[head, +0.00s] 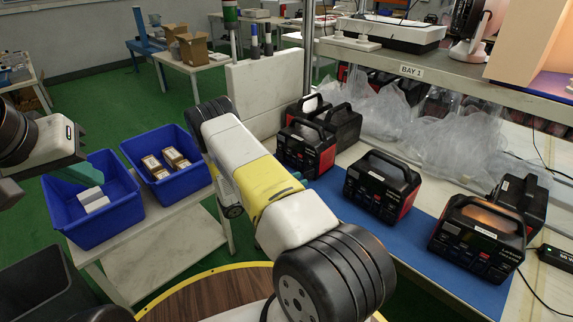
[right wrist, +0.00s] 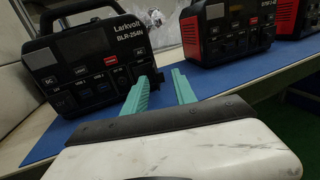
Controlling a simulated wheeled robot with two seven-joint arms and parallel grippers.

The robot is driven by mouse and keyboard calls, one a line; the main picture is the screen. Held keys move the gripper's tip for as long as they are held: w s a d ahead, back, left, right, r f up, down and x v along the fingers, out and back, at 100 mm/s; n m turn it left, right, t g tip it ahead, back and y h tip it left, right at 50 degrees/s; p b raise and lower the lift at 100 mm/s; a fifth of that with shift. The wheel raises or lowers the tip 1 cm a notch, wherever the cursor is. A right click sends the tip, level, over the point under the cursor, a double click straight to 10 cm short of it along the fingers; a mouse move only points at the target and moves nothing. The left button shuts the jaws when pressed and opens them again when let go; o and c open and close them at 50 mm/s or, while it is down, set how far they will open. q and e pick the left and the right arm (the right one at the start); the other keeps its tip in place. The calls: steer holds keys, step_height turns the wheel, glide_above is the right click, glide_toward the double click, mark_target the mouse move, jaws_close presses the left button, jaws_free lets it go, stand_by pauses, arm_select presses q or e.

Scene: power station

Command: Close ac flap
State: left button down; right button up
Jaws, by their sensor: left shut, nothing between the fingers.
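A black power station (right wrist: 85,62) marked "Larkvolt BLR-254N" stands upright on the blue mat in the right wrist view. My left gripper (head: 72,174) is shut and empty over the blue bins.
Several red-and-black power stations (head: 383,188) stand on the blue mat (head: 345,209) along the bench. Two blue bins, one with white boxes (head: 92,198) and one with brown boxes (head: 166,163), sit at left. A shelf (head: 440,71) with plastic bags below overhangs the bench's back.

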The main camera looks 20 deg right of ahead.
mark_target(305, 176)
steer(key=shift+w+d, duration=0.2)
steer(key=shift+d, duration=1.6)
jaws_close()
steer(key=shift+f+m+g, duration=0.1)
steer(key=shift+m+g, duration=0.2)
steer(key=shift+g, duration=0.1)
steer(key=m+g, duration=0.1)
steer(key=g, duration=0.1)
steer(key=w+m+g, duration=0.1)
steer(key=shift+a+g, duration=0.1)
steer(key=shift+g, duration=0.3)
steer(key=shift+w+m+g+y, duration=0.35)
steer(key=shift+m+g, duration=0.55)
steer(key=shift+g, duration=0.3)
steer(key=shift+w+m+g+y, duration=0.2)
steer(key=shift+m+g+y, duration=0.25)
steer(key=shift+m+g, duration=0.6)
steer(key=shift+g, duration=0.25)
